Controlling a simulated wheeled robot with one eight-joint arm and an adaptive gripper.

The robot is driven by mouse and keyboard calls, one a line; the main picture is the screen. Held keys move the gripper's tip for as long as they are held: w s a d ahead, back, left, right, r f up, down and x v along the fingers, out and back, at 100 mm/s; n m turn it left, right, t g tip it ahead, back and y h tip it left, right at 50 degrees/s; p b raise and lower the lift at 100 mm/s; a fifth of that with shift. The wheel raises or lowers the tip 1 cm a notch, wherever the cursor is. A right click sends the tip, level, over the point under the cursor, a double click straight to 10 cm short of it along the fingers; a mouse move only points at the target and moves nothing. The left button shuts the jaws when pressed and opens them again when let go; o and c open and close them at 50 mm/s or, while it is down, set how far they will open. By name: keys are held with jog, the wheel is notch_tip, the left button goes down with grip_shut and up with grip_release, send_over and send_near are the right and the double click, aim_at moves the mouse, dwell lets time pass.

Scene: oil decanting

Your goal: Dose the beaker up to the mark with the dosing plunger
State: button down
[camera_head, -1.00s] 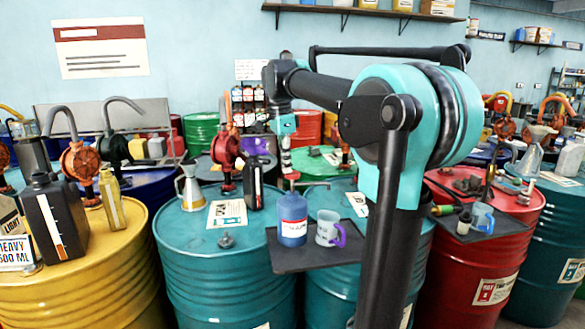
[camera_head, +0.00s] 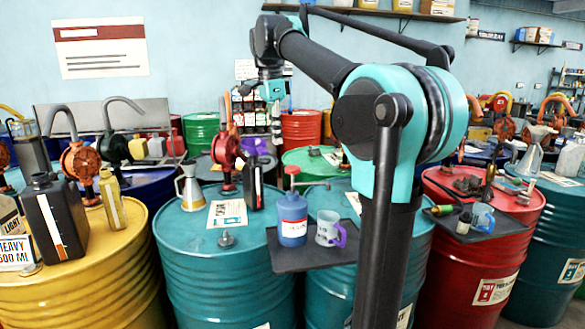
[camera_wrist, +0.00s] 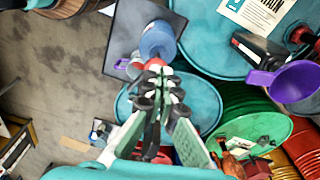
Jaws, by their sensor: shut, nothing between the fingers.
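The dosing plunger has a red knob (camera_head: 291,170) and a thin spout reaching right, and stands up from a blue bottle (camera_head: 292,222). The beaker (camera_head: 327,230), a pale clear cup with a purple handle, stands just right of the bottle, under the spout. Its mark and fill level are too small to read. My gripper (camera_head: 277,140) is shut and empty, above and apart from the red knob. In the wrist view, the fingers (camera_wrist: 158,82) point toward the red knob and blue bottle (camera_wrist: 158,40); the beaker (camera_wrist: 135,66) is partly hidden beside them.
Bottle and beaker stand on a dark tray (camera_head: 290,258) between teal drums. A purple funnel (camera_wrist: 283,80) shows in the wrist view.

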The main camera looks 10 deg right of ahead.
aim_at(291, 167)
notch_tip(291, 167, up, 4)
jog(key=shift+a+f, duration=0.15)
jog(key=shift+f, duration=0.1)
dwell(0.8)
jog(key=d+f, duration=0.3)
jog(key=shift+w+d+f, duration=0.1)
jog(key=shift+w+d, duration=0.1)
jog(key=shift+w, duration=0.05)
jog(key=shift+w+d+f, duration=0.1)
jog(key=shift+d+f, duration=0.1)
jog(key=shift+f, duration=1.55)
jog(key=shift+d+f, duration=0.15)
jog(key=shift+f, duration=1.55)
jog(key=shift+f, duration=0.1)
